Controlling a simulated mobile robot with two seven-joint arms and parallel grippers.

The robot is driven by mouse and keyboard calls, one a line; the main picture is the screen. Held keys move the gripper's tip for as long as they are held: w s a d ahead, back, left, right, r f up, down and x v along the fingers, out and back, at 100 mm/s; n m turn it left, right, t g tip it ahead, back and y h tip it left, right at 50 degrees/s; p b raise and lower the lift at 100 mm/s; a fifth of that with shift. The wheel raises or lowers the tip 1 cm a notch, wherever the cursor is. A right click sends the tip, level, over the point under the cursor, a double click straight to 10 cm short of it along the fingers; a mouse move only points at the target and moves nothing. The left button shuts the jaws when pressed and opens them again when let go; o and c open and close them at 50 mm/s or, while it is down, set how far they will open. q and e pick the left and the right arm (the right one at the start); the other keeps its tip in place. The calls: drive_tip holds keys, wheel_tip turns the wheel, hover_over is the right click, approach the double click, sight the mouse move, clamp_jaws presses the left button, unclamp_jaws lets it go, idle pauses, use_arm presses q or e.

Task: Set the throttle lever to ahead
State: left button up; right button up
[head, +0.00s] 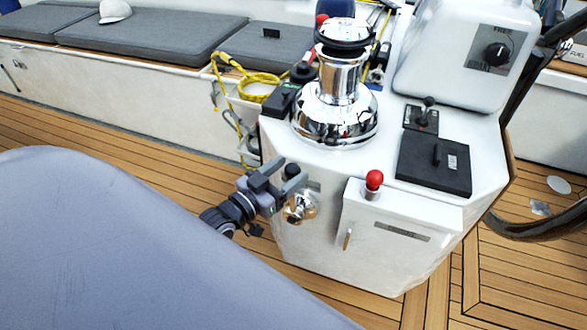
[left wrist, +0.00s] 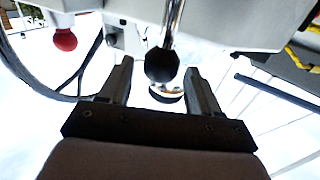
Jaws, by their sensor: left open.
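The throttle lever (head: 292,171) has a round black knob and a chrome base, on the near-left face of the white console. In the left wrist view the lever's black knob (left wrist: 161,64) hangs from a chrome stem, with the shiny base behind it. My left gripper (head: 290,167) is open. Its two fingers stand to either side of the knob, near the fingertips, and I see gaps between the fingers and the knob in the left wrist view. The fingers hide part of the lever in the head view. My right gripper is not in view.
A red-knobbed lever (head: 374,181) stands on a white box (head: 405,212) to the right of the throttle. A chrome winch (head: 338,95) sits on the console top, with a yellow rope (head: 262,80) to its left. Teak deck (head: 150,130) lies around the console.

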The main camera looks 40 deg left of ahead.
use_arm(q)
drive_tip(key=shift+w+d, duration=0.15)
drive_tip(key=shift+w, duration=0.85)
clamp_jaws()
drive_tip(key=s+a+f+n+t+b, duration=0.1)
drive_tip(key=a+n+b, duration=0.2)
drive_tip(key=a, duration=0.3)
drive_tip(key=shift+s+a+f+n, duration=0.15)
drive_tip(key=shift+s+a+n, duration=0.2)
drive_tip(key=shift+n, duration=0.15)
unclamp_jaws()
drive_tip(key=shift+d, duration=0.1)
